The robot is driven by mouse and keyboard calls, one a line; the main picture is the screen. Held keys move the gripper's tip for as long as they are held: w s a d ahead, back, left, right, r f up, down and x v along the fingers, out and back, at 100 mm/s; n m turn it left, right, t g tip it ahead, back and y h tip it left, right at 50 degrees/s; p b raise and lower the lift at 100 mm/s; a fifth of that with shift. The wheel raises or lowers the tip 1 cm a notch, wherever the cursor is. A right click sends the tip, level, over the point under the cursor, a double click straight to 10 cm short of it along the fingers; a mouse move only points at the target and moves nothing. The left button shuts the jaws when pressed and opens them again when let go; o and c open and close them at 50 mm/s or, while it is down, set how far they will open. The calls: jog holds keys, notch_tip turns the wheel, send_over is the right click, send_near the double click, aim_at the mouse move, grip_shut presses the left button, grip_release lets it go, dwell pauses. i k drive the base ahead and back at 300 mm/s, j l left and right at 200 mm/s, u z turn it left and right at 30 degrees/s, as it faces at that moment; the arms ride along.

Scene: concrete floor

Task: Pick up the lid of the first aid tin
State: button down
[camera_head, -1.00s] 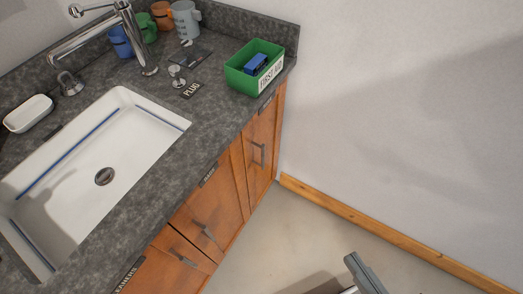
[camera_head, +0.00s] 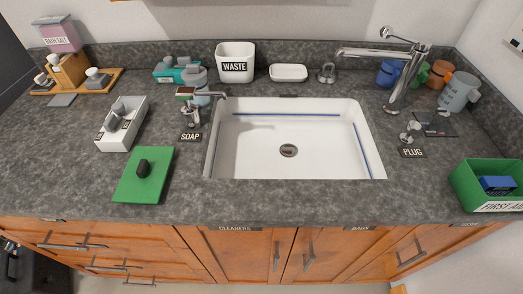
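The first aid tin (camera_head: 465,190) is an open green box at the right end of the counter, labelled "FIRST AID", with a blue item (camera_head: 497,184) inside. A flat green panel with a dark knob, which looks like its lid (camera_head: 130,190), lies on the counter left of the sink, near the front edge. The lid is apart from the tin, with the sink between them. My gripper is not in the current view.
The sink (camera_head: 290,168) fills the middle of the counter, with a tall tap (camera_head: 405,75) at its right. A soap dispenser (camera_head: 192,115) and a white tray (camera_head: 133,128) stand behind the lid. A waste bin (camera_head: 235,66) is at the back. Bare counter lies left of the lid.

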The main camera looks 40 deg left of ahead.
aim_at(143, 180)
jog(key=u, duration=1.6)
